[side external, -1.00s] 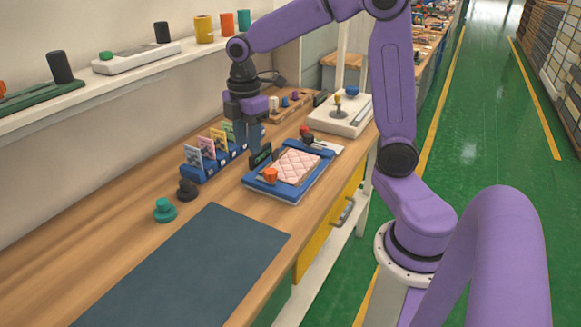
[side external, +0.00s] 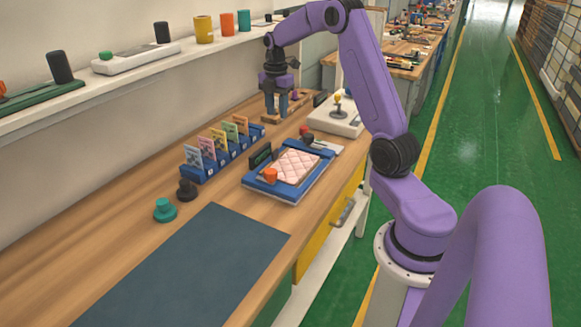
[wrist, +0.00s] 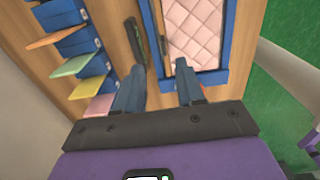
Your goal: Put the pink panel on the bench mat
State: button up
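The pink quilted panel (side external: 293,167) lies flat in a blue tray (side external: 294,197) on the bench. The panel (wrist: 197,30) and the tray's edge (wrist: 238,45) also show at the upper right of the wrist view, partly cut off. The bench mat (side external: 190,270) is a bare dark blue-grey rectangle at the front of the bench. My gripper (side external: 277,107) points down beyond the tray, at the back of the bench, away from the panel. In the wrist view my gripper (wrist: 157,82) has its fingers apart with nothing held between them.
A blue rack (side external: 203,175) of several coloured cards stands left of the tray, with a dark upright plate (side external: 261,155) between them. A teal knob (side external: 164,210) and a black knob (side external: 187,190) stand near the mat. A white device (side external: 338,119) is behind the tray.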

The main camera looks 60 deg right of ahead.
send_over(277, 149)
jog(key=d, duration=0.1)
jog(key=f, duration=0.9)
jog(key=shift+w+d, duration=0.15)
jog(key=shift+w, duration=0.15)
jog(key=shift+s+a+f, duration=0.1)
jog(key=shift+a+f, duration=0.05)
jog(key=shift+f, duration=0.7)
jog(key=shift+a+f, duration=0.2)
jog(key=shift+f, duration=0.7)
jog(key=shift+s+a+f, duration=0.1)
jog(key=shift+a+f, duration=0.05)
jog(key=shift+f, duration=0.7)
grip_shut()
